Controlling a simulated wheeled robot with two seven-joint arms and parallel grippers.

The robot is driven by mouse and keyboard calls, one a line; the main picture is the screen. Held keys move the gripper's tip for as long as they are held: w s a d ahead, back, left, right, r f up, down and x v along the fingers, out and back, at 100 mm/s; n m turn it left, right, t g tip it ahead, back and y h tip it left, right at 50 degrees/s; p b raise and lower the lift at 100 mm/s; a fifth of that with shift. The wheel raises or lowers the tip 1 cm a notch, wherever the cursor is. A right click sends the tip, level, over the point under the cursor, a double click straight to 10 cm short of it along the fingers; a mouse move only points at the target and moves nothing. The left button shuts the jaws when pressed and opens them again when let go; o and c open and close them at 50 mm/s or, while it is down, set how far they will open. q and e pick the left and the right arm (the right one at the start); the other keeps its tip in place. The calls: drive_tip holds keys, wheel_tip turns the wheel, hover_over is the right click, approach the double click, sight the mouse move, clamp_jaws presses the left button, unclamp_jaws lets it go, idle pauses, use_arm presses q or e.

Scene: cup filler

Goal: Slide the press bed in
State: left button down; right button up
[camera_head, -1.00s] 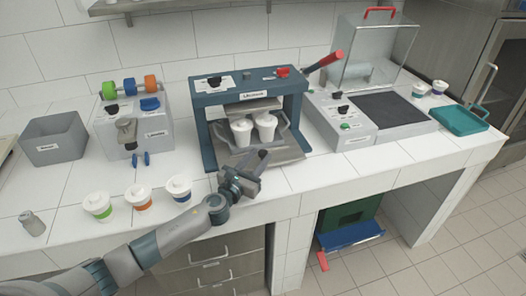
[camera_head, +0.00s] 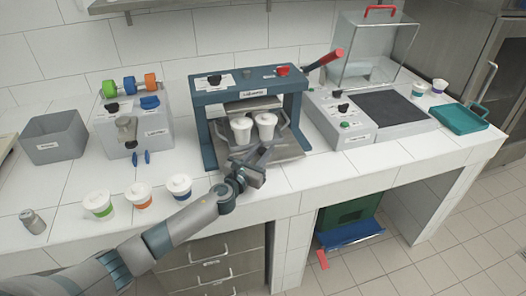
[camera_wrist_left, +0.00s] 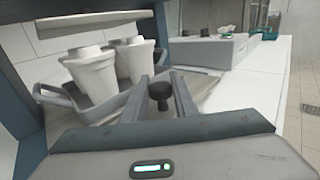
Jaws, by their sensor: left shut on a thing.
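The blue press (camera_head: 290,87) stands at the back middle of the counter. My left gripper (camera_head: 263,157) is at the bed's front. In the left wrist view its fingers are shut on a dark knob (camera_wrist_left: 159,92) in front of the bed, and the cups (camera_wrist_left: 92,72) stand just beyond. My right gripper is not in view.
Three lidded cups, green-banded (camera_head: 98,205), orange-banded (camera_head: 138,196) and blue-banded (camera_head: 179,186), stand along the counter's front left. A grey machine with a dark plate (camera_head: 391,107) stands right of the press. The red press lever (camera_head: 325,59) points up right.

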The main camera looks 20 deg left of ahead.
use_arm(q)
drive_tip(key=w+a, duration=0.1)
drive_tip(key=w+a+b, duration=0.1)
drive_tip(key=w, duration=0.1)
drive_tip(key=shift+w+a, duration=0.1)
drive_tip(key=shift+a, duration=0.1)
drive_tip(key=shift+r, duration=0.1)
drive_tip(key=c, duration=1.8)
unclamp_jaws()
drive_tip(key=shift+o, duration=0.6)
drive_tip(key=shift+w, duration=0.1)
